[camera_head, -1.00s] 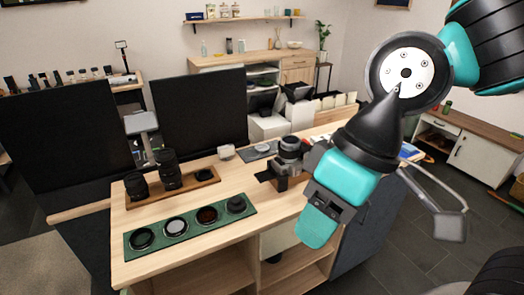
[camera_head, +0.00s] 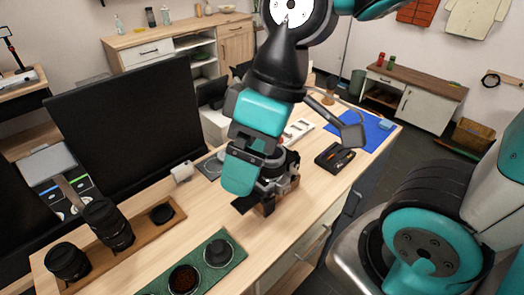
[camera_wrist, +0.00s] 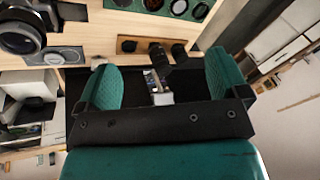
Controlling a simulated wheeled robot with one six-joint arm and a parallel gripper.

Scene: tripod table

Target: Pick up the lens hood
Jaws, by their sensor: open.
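A dark, raised round piece that looks like the lens hood (camera_head: 218,252) sits on the near right end of the green mat (camera_head: 232,268). My gripper (camera_head: 240,188) is above the counter, in front of the camera body in the head view, and apart from the hood. In the wrist view my gripper (camera_wrist: 163,78) has its teal fingers spread with nothing held between them.
A red-dark filter (camera_head: 184,279) lies beside the hood. Tall black lenses (camera_head: 108,225) and a flat cap (camera_head: 162,214) stand on a wooden tray. A camera (camera_head: 275,185) is near my gripper. A black screen (camera_head: 130,130) rises behind. Counter between mat and camera is clear.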

